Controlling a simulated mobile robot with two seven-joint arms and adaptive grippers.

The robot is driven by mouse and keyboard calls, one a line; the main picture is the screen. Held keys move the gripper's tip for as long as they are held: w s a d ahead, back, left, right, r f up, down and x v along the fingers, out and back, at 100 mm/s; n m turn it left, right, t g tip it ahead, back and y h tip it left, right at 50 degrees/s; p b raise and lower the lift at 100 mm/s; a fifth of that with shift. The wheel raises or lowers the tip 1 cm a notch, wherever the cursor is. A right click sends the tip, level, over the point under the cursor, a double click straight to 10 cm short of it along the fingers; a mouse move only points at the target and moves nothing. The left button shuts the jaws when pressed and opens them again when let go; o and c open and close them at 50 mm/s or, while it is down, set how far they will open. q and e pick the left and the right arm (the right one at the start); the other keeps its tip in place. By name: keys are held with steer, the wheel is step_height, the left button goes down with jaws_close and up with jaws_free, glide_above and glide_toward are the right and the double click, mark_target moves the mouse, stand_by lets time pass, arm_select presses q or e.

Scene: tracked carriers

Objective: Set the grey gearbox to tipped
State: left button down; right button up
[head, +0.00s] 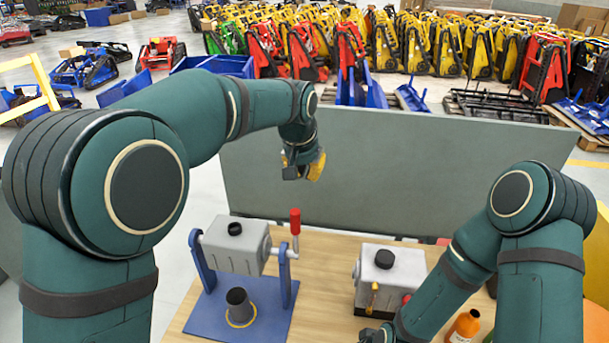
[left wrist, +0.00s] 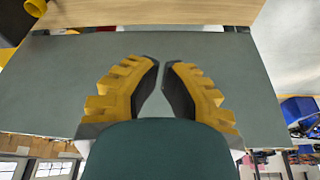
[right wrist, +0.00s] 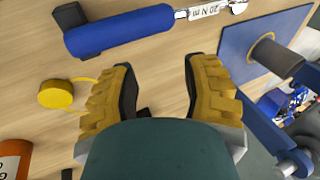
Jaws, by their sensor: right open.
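A grey gearbox (head: 237,247) with a dark cap on top hangs between the blue uprights of a carrier (head: 205,315). It looks about level, cap upward. A red handle (head: 295,222) stands up at the carrier's right side. A dark cup (head: 239,304) in a yellow ring stands on the blue base below; it also shows in the right wrist view (right wrist: 275,57). My left gripper (head: 303,167) is above and behind the carrier, apart from it. Its fingertips (left wrist: 161,64) are close together with a narrow gap, nothing between them. My right gripper (right wrist: 160,72) is open and empty over the table.
Another grey box (head: 388,268) with a dark knob stands on the table right of the carrier. An orange bottle (head: 464,326) is near my right arm. A blue-handled torque wrench (right wrist: 120,32) and yellow cap (right wrist: 56,94) lie on the wood. A grey panel (head: 400,170) stands behind the table.

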arm_select(q)
step_height(320, 180, down, 7)
steer(key=s, duration=0.1)
steer(key=shift+a+f, duration=0.2)
steer(key=shift+a, duration=0.05)
steer(key=shift+s, duration=0.2)
steer(key=shift+w, duration=0.1)
stand_by(0.4)
